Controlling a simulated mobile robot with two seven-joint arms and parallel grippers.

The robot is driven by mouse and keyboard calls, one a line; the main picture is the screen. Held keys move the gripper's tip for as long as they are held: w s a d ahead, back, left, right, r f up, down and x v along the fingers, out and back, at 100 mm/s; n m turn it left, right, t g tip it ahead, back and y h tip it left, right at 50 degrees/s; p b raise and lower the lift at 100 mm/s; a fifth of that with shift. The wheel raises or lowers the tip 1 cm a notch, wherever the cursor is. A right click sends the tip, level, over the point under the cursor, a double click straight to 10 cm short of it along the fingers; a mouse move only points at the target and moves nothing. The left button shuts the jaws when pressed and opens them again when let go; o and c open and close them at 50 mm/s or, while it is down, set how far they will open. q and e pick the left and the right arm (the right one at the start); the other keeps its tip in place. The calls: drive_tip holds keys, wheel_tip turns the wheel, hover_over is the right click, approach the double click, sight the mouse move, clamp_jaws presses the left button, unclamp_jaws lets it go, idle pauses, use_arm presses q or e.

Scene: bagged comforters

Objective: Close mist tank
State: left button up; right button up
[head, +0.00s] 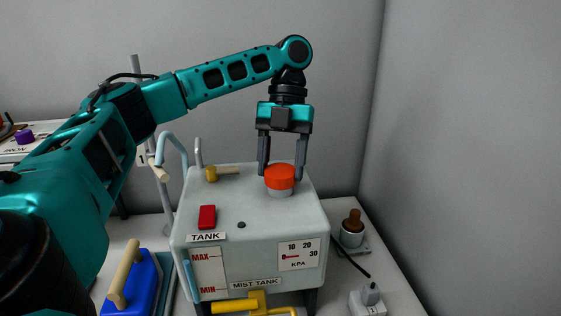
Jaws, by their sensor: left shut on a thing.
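The mist tank (255,237) is a pale grey box with "TANK" and "MIST TANK" labels. A red-orange cap (280,180) sits on a short grey neck on its top, toward the right. My left gripper (281,173) points straight down from above, with one finger on each side of the cap, and is shut on it. The cap looks level; whether it is fully seated on the neck cannot be told. My right gripper is not in view.
On the tank are a red switch (207,217), a brass valve (212,174) and a yellow handle (236,306). A blue block with a wooden handle (131,284) lies left. A brown-topped part (352,228) and a white socket (368,301) stand right. Grey walls close behind and right.

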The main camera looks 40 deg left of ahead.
use_arm(q)
drive_tip(key=shift+m+y, duration=0.3)
drive_tip(key=shift+m, duration=0.5)
drive_tip(key=shift+f, duration=0.1)
drive_tip(key=o, duration=1.1)
drive_tip(key=shift+o, duration=0.4)
